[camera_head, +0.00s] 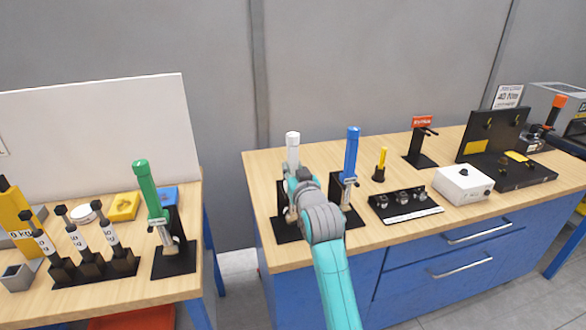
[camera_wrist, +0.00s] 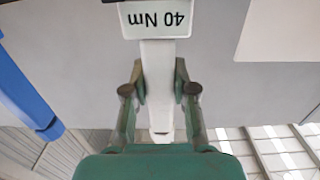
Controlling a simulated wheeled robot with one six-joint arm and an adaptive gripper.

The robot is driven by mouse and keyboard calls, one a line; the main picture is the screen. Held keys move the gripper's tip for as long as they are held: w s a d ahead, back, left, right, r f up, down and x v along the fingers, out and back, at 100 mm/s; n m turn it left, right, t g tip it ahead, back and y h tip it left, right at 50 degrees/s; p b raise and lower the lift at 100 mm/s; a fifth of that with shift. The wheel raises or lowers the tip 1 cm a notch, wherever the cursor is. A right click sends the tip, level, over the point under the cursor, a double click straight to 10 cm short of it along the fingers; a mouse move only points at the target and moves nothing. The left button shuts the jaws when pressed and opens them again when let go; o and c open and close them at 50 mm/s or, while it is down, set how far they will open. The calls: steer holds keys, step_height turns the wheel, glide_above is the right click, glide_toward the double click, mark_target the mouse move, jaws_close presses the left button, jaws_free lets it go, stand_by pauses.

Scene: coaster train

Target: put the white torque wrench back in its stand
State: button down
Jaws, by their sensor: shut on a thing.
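The white torque wrench (camera_head: 293,146) stands upright at the left of the right-hand bench, at a black stand (camera_head: 283,230). My gripper (camera_head: 291,205) is at the wrench, partly hidden by my own arm in the head view. In the wrist view my green gripper (camera_wrist: 159,92) is shut on the white shaft (camera_wrist: 159,70), with a "40 Nm" label showing upside down above the fingers. My arm hides the wrench's lower part and much of the stand, so I cannot tell whether the wrench is seated.
A blue wrench (camera_head: 351,153) stands in its own stand close to the right. A green wrench (camera_head: 145,185) stands on the left bench. A black socket tray (camera_head: 406,207) and a white box (camera_head: 463,185) lie farther right. A gap separates the benches.

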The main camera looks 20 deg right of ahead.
steer(key=shift+f, duration=0.1)
stand_by(0.3)
steer(key=c, duration=0.9)
jaws_free()
steer(key=shift+o, duration=0.2)
steer(key=shift+f, duration=0.25)
steer(key=s, duration=1.2)
steer(key=s+f+g, duration=0.1)
steer(key=s+f, duration=2)
steer(key=s, duration=0.1)
steer(key=s+g, duration=0.2)
steer(key=s, duration=2.7)
steer(key=shift+s+f, duration=0.25)
steer(key=shift+s, duration=0.1)
